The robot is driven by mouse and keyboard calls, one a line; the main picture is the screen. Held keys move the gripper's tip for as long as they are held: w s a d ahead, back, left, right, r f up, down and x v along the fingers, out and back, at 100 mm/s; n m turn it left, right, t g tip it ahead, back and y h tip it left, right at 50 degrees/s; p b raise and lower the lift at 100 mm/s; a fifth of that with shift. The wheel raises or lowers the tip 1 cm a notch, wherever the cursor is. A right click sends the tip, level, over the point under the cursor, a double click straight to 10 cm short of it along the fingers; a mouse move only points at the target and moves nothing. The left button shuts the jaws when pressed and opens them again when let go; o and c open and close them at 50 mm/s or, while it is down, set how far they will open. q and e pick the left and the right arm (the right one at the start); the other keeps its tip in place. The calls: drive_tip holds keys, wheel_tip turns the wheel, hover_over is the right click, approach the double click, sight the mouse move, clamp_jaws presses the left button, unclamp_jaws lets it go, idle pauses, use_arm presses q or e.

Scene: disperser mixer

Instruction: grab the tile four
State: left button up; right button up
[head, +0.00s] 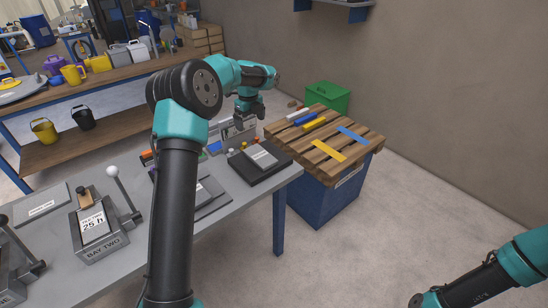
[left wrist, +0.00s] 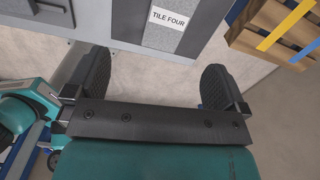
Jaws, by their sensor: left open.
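Tile four (left wrist: 190,12) is a grey slab whose white label reads TILE FOUR; it lies at the top of the left wrist view, cut off by the frame edge. In the head view, a grey tile with a white label (head: 261,158) lies on a dark pad at the bench's right end; its text is too small to read, but its place beside the pallet fits tile four. My left gripper (left wrist: 154,78) is open and empty, its two dark fingers apart with floor showing between them. In the head view my left gripper (head: 250,108) is over the bench's far right part. My right gripper is outside the frame.
A wooden pallet (head: 318,158) with blue and yellow strips stands on a blue bin (head: 322,203) right of the bench. A BAY TWO fixture (head: 100,240) with a lever stands at the left on the grey bench (head: 240,208). A green box (head: 328,97) is behind.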

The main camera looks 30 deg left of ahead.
use_arm(q)
drive_tip(key=d, duration=0.1)
drive_tip(key=m, duration=0.1)
drive_tip(key=w+d, duration=0.1)
drive_tip(key=shift+d+r, duration=0.35)
drive_tip(key=shift+f, duration=0.15)
hover_over(260, 155)
wheel_tip(260, 155, down, 12)
drive_tip(key=shift+s, duration=0.15)
drive_tip(key=shift+f, duration=0.1)
drive_tip(key=shift+f, duration=2.5)
drive_tip(key=shift+c, duration=0.5)
